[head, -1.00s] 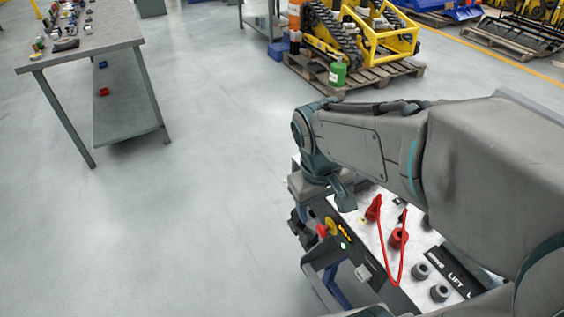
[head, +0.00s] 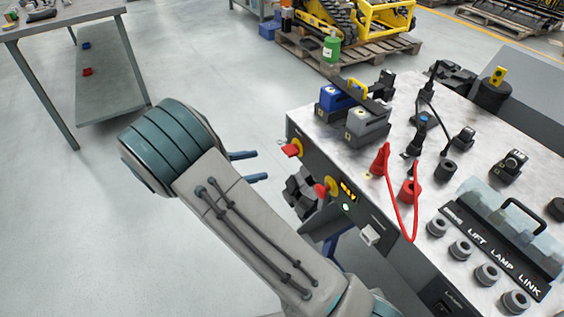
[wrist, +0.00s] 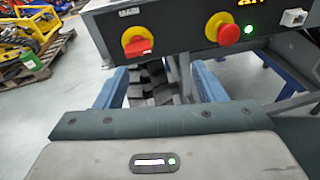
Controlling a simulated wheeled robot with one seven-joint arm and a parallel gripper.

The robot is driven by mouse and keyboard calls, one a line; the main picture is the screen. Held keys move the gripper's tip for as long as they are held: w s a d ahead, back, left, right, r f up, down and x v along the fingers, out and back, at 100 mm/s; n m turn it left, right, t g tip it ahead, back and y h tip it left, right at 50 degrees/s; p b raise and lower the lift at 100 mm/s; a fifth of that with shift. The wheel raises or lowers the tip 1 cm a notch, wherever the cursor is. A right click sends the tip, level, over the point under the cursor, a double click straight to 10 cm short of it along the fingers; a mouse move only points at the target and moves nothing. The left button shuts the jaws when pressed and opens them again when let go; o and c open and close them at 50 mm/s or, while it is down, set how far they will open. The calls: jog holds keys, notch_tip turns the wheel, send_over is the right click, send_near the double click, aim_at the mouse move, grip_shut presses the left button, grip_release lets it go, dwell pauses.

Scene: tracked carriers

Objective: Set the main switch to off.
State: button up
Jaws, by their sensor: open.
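The main switch (head: 291,150) is a red handle on a yellow plate on the front face of the carrier's panel. In the wrist view the switch (wrist: 138,46) sits under a "MAIN" label, its red handle lying roughly sideways, slightly tilted. My gripper (head: 263,167) is open and empty, its two blue fingers pointing at the panel front, left of and slightly below the switch. In the wrist view my gripper (wrist: 159,72) has its fingers spread below the switch, apart from it. No contact shows.
A red mushroom button (head: 325,188) on yellow sits right of the switch, with a lit amber display (head: 348,190) and a green light (head: 346,208). A red cable (head: 398,220) loops over the panel top. Floor left of the panel is clear; a table (head: 70,17) stands farther left.

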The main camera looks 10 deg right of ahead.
aim_at(285, 153)
jog(key=w+a+f+n+t+h, duration=0.1)
jog(key=a+f+n+t, duration=0.1)
jog(key=a+f+t, duration=0.15)
jog(key=shift+g, duration=0.45)
jog(key=x, duration=0.4)
jog(key=b+x, duration=0.1)
jog(key=x, duration=0.4)
jog(key=b+x, duration=0.1)
jog(key=x, duration=0.3)
jog(key=shift+w+d+r, duration=0.3)
jog(key=shift+d+r, duration=0.05)
jog(key=c, duration=1)
